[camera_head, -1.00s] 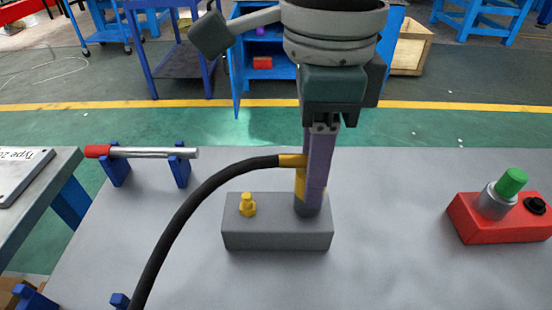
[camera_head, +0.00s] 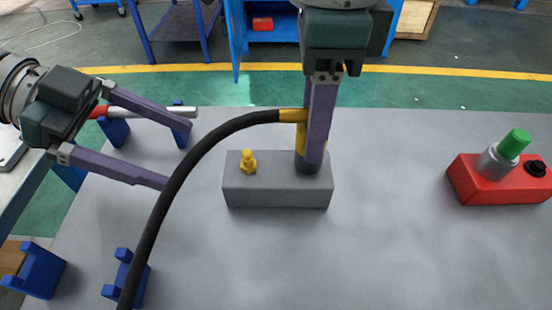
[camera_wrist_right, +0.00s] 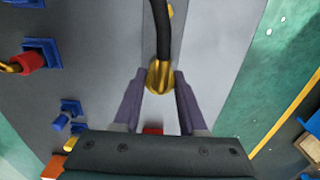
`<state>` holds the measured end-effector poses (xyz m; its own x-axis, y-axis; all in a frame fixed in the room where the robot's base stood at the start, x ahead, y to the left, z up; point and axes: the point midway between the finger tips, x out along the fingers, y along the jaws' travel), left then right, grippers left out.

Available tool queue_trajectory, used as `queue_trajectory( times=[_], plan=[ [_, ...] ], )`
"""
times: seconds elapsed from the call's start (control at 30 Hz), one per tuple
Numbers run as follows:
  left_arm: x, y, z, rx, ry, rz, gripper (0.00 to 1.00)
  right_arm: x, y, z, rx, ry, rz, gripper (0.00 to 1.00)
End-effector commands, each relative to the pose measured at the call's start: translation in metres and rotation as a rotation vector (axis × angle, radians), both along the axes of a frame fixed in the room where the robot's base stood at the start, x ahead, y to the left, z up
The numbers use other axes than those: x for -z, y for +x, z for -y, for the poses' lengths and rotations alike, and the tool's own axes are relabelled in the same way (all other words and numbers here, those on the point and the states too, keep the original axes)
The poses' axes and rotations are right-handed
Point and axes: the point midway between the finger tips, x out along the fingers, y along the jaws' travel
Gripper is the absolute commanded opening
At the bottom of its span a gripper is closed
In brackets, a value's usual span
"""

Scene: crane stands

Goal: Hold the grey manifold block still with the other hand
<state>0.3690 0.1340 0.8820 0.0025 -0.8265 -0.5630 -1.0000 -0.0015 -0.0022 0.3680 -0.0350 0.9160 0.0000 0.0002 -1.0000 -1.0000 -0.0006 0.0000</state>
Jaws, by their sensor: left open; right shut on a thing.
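The grey manifold block (camera_head: 276,194) lies on the grey table in the middle of the head view, with a small yellow fitting (camera_head: 248,162) upright on its left part. My right gripper (camera_head: 313,160) comes down from above and is shut on the yellow hose end (camera_head: 294,116) at the block's right part. The hose end also shows between the fingers in the right wrist view (camera_wrist_right: 160,77). A black hose (camera_head: 190,165) curves from it down to the left. My left gripper (camera_head: 180,156) is open and empty, left of the block and apart from it.
A red box (camera_head: 495,182) with a green-topped cylinder and a black knob stands at right. A red-ended metal rod (camera_head: 160,112) rests on blue holders behind my left fingers. More blue holders (camera_head: 40,270) stand at lower left. The table between block and red box is clear.

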Motion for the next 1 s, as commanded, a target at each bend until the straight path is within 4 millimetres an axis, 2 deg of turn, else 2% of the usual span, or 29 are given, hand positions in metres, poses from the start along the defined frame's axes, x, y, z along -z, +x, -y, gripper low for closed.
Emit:
queue_trajectory(
  times=[0.4,0.6,1.0],
  plan=[
    [0.032,-0.001,0.048,0.003,0.0,-0.003,0.95,-0.001,0.0,0.0,0.0,0.001,0.001,0.0],
    [0.044,-0.001,0.065,0.001,0.001,-0.003,0.95,-0.001,0.0,0.0,0.0,0.001,0.001,0.0],
    [0.049,-0.001,0.071,0.002,0.002,-0.001,0.95,0.0,0.0,0.0,0.0,0.001,0.001,0.0]
  ],
)
